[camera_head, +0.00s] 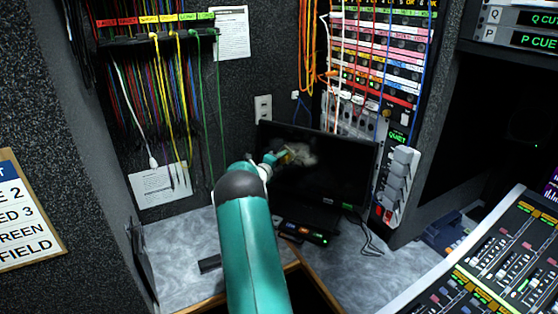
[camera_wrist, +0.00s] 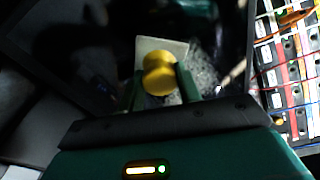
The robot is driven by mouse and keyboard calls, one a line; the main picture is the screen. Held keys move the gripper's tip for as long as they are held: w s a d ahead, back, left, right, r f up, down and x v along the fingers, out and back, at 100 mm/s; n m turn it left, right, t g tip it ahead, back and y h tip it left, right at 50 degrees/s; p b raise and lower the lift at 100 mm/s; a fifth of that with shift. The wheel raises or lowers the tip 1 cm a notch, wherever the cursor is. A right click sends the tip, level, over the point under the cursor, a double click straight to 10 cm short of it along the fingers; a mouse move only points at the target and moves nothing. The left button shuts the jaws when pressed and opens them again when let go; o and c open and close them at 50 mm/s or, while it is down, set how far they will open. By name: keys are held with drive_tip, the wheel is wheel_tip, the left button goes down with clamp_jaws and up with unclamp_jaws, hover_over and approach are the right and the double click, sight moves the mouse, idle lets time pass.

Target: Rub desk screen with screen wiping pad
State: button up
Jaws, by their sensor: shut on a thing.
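The desk screen (camera_head: 335,180) is a dark monitor standing on the grey desk in the corner. It also fills much of the upper wrist view (camera_wrist: 100,45). My gripper (camera_head: 277,157) is at the upper left of the screen. In the wrist view its two green fingers (camera_wrist: 160,85) are shut on the yellow knob of the screen wiping pad (camera_wrist: 158,73). The pad's pale flat plate (camera_wrist: 172,46) faces the screen; whether it touches the glass I cannot tell. A whitish smudge shows on the screen beside the pad (camera_wrist: 206,72).
A small black device with lit buttons (camera_head: 302,232) lies in front of the screen. A patch panel with cables (camera_head: 365,75) stands behind right, hanging cables (camera_head: 150,95) behind left. A mixing console (camera_head: 500,255) is at lower right. The desk at left (camera_head: 180,250) is mostly clear.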

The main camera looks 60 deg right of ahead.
sight(284, 148)
drive_tip(key=shift+s+d, duration=0.15)
drive_tip(key=shift+s, duration=2.05)
drive_tip(key=shift+s+d, duration=0.15)
drive_tip(key=shift+s, duration=2)
drive_tip(key=shift+s+d, duration=0.15)
drive_tip(key=shift+s, duration=2.05)
drive_tip(key=shift+d, duration=0.1)
drive_tip(key=shift+w, duration=0.1)
drive_tip(key=shift+w+a, duration=0.2)
drive_tip(key=shift+w, duration=3.35)
drive_tip(key=shift+w+a, duration=0.2)
drive_tip(key=shift+w, duration=3.3)
drive_tip(key=shift+a+r, duration=0.1)
drive_tip(key=shift+r, duration=1.55)
drive_tip(key=shift+s+d, duration=0.2)
drive_tip(key=shift+s, duration=2.15)
drive_tip(key=shift+s+d, duration=0.25)
drive_tip(key=shift+s, duration=2.15)
drive_tip(key=shift+s+d, duration=0.2)
drive_tip(key=shift+s, duration=2.15)
